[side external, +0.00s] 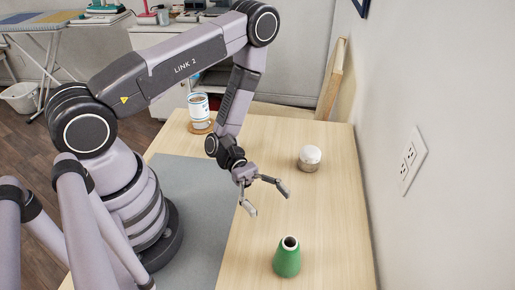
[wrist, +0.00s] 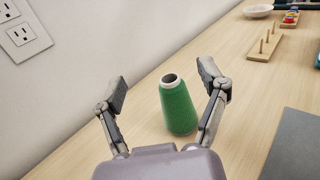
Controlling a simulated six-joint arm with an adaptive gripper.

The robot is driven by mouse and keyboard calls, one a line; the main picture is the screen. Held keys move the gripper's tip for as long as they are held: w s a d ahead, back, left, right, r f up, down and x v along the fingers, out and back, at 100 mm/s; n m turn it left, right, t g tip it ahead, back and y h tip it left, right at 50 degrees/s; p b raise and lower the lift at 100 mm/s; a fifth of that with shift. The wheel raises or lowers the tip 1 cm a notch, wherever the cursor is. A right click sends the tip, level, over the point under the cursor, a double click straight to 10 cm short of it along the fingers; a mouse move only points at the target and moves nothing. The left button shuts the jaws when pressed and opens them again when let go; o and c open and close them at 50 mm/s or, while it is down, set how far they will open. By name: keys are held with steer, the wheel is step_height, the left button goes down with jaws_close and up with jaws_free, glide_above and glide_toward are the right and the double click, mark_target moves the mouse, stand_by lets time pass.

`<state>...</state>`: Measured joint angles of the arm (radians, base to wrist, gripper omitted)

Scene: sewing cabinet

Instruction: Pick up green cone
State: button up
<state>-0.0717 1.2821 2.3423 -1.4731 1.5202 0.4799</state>
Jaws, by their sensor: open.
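The green cone (side external: 287,261) is a thread cone with a white top ring around a dark hole. It stands upright on the wooden table (side external: 335,225) near the front. My gripper (side external: 268,200) is open and empty, above the table and behind the cone in the side view, apart from it. In the wrist view the green cone (wrist: 178,107) shows upright beyond my gripper (wrist: 172,92), between the two spread fingers and closer to the right one. Nothing hides the cone in the side view; in the wrist view the right finger comes close to its lower edge.
A white-topped jar (side external: 309,158) stands behind my gripper. A blue-and-white cup (side external: 198,106) stands on a wooden coaster at the back left. A wooden peg board (wrist: 264,43) and a bowl (wrist: 258,10) lie far off. The wall (wrist: 100,40) borders the table. A grey mat (side external: 200,200) lies left.

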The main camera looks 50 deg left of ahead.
glide_toward(290, 242)
steer(key=d, duration=0.1)
steer(key=d+r, duration=0.1)
steer(key=s+d, duration=0.1)
steer(key=shift+d+r, duration=0.15)
steer(key=shift+r, duration=0.15)
steer(key=shift+d+r, duration=0.2)
steer(key=shift+d, duration=0.4)
steer(key=shift+s+d, duration=0.1)
steer(key=shift+d, duration=3.05)
